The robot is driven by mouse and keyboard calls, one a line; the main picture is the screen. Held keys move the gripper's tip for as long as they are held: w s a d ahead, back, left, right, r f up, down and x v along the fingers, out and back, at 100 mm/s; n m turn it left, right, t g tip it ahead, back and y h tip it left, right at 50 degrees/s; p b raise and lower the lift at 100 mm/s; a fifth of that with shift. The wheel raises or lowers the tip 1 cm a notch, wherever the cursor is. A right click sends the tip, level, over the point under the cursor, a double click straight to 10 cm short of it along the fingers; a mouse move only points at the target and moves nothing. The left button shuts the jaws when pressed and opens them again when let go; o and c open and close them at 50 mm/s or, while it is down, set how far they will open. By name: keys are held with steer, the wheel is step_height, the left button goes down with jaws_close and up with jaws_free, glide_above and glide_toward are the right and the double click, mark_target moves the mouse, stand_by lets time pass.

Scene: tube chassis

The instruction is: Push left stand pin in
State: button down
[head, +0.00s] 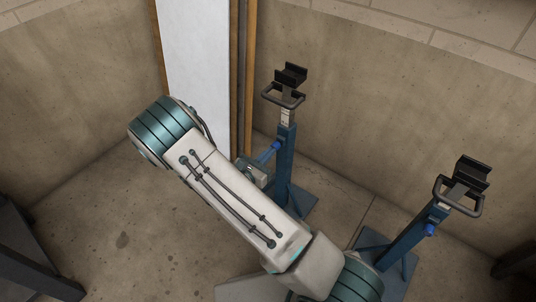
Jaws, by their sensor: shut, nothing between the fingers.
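The left stand (286,150) is a blue upright post with a black bracket and a looped handle on top, standing near the wall corner. Its blue pin (277,146) shows on the left side of the post, about halfway up. My gripper (265,156) is shut and at the pin's outer end, on its left. It looks very close to the pin, but I cannot tell whether they touch. My own arm crosses the middle of the view and hides part of my wrist and the stand's lower left side. How deep the pin sits cannot be seen.
A similar right stand (420,225) with a blue knob (430,229) stands at the right, its base partly behind my arm. A white panel with wooden edges (196,65) stands behind my arm. Concrete walls close in the back. Open floor (110,215) lies at the left.

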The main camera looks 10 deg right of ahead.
steer(key=p+v, duration=0.3)
steer(key=v, duration=1)
steer(key=shift+s+a, duration=0.25)
steer(key=shift+s, duration=0.05)
steer(key=s+d+r+m+g+y+p, duration=0.15)
steer(key=d+r+m+g+p, duration=0.3)
steer(key=r, duration=0.45)
steer(key=s+d+r+m+g+y+p, duration=0.1)
steer(key=s+d+r+m+g+p, duration=0.3)
steer(key=r, duration=0.6)
steer(key=s+d+r+m+g+y+p, duration=0.1)
steer(key=s+d+r+m+g+p, duration=0.2)
steer(key=r+m+p, duration=0.45)
steer(key=s+r+m+t+y+p, duration=0.1)
steer(key=s+r+m+y+p, duration=0.2)
steer(key=r, duration=1.1)
steer(key=s+r+m+t+y+p, duration=0.1)
steer(key=s+r+m+y+p, duration=0.2)
steer(key=r+m+y+p, duration=0.4)
step_height(320, 180, up, 8)
steer(key=p, duration=0.3)
steer(key=shift+f+t+p, duration=0.25)
steer(key=shift+t+p, duration=0.1)
steer(key=shift+p, duration=0.05)
steer(key=shift+a, duration=0.15)
